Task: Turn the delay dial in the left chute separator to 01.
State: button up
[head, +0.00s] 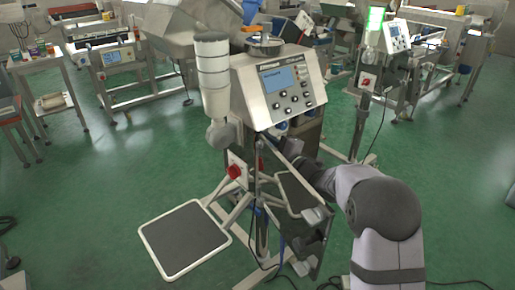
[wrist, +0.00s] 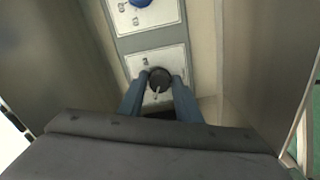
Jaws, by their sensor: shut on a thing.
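In the wrist view, a round black dial (wrist: 160,80) with a small light pointer mark sits on a pale panel (wrist: 139,64). The mark points toward the lower edge of the picture. My gripper (wrist: 161,84) has its two blue-grey fingers on either side of the dial, shut on it. The numbers around the dial are too small to read. In the head view, my arm reaches behind the dark plate under the metal detector (head: 278,88); the gripper and dial are hidden there.
A blue knob (wrist: 140,2) sits on a panel above the dial. Grey walls (wrist: 60,60) stand close on both sides of my gripper. In the head view, a red button (head: 233,171) and a framed grey platform (head: 185,240) are left of my arm. Green floor lies around.

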jog(key=shift+c, duration=0.2)
jog(key=o, duration=1.1)
jog(key=shift+v, duration=3.7)
jog(key=shift+r, duration=0.1)
